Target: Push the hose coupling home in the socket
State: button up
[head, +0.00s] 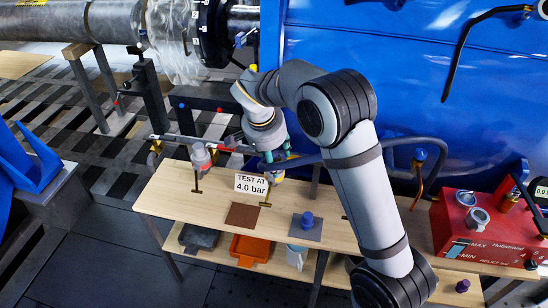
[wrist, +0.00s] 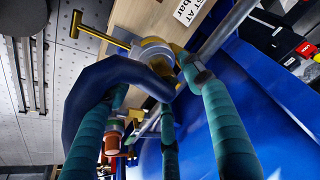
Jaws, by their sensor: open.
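My gripper (head: 268,157) is above the back edge of the wooden bench, at the end of a thick grey-blue hose. In the wrist view its teal fingers (wrist: 160,88) are spread apart around the hose's end. The hose (wrist: 85,95) bends between the fingers and ends at a round grey and yellow fitting (wrist: 152,48), which looks like the socket. The hose (head: 395,143) also runs right behind my arm in the head view. The coupling is mostly hidden by the hose and fingers, and I cannot tell how deep it sits.
A "TEST AT 4.0 bar" sign (head: 251,184), a brown square (head: 242,216) and a blue knob (head: 307,219) are on the bench (head: 170,200). A red gauge box (head: 470,235) is at right. A blue wall (head: 400,80) rises behind.

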jog(key=shift+r, duration=0.1)
jog(key=v, duration=1.2)
jog(key=x, duration=1.2)
jog(key=shift+f, duration=0.2)
jog(key=shift+r+p, duration=0.5)
jog(key=shift+f, duration=0.2)
